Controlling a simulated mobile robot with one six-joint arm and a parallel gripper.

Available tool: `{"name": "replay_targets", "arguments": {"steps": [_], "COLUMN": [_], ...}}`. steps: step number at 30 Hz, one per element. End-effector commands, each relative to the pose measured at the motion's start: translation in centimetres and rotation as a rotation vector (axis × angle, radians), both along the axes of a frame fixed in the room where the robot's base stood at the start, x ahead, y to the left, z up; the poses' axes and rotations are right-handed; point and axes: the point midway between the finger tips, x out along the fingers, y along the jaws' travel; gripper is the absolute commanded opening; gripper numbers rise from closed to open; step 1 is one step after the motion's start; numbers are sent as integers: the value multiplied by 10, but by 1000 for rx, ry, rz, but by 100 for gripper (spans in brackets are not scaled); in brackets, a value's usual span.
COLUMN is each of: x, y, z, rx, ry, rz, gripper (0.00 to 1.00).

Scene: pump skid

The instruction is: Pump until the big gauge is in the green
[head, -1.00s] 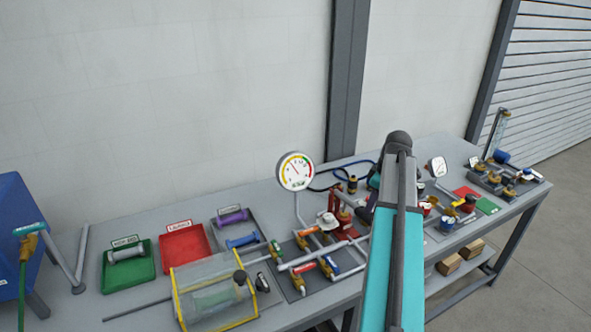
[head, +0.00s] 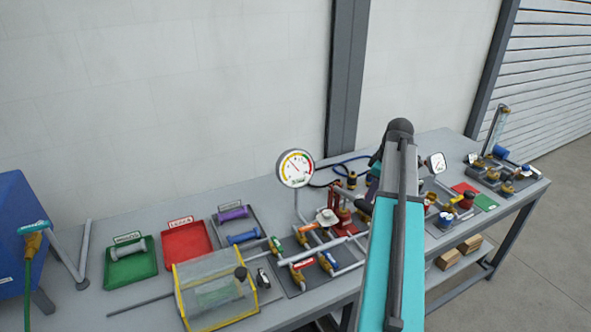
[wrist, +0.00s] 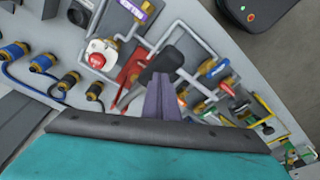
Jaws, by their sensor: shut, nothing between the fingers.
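The big round gauge (head: 295,168) stands on a thin stem above the pipework in the head view. Its face has coloured bands and a thin dark needle; the exact reading is too small to tell. The red hand pump (head: 343,206) stands right of the gauge stem, partly behind my arm. In the wrist view the red pump base (wrist: 131,76) lies beside a dark lever-like part (wrist: 160,66). My gripper (wrist: 163,82) is shut and empty, its tips close to that dark part; contact cannot be told. My arm hides the gripper in the head view.
Valves with coloured handles (head: 327,262) and pipes sit in front of the gauge. A clear yellow-edged guard (head: 216,284), a green tray (head: 130,267) and a red tray (head: 187,243) lie to the left. A smaller gauge (head: 435,163) stands right of my arm.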

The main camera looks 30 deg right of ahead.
Motion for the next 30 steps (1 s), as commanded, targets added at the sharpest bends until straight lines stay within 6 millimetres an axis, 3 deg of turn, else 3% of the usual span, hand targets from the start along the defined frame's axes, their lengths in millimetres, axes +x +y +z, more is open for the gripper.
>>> {"name": "replay_targets", "arguments": {"steps": [10,30], "x": [0,0], "y": [0,0], "z": [-4,-42], "rx": [0,0], "ry": [0,-1], "rz": [0,0], "gripper": [0,0]}}
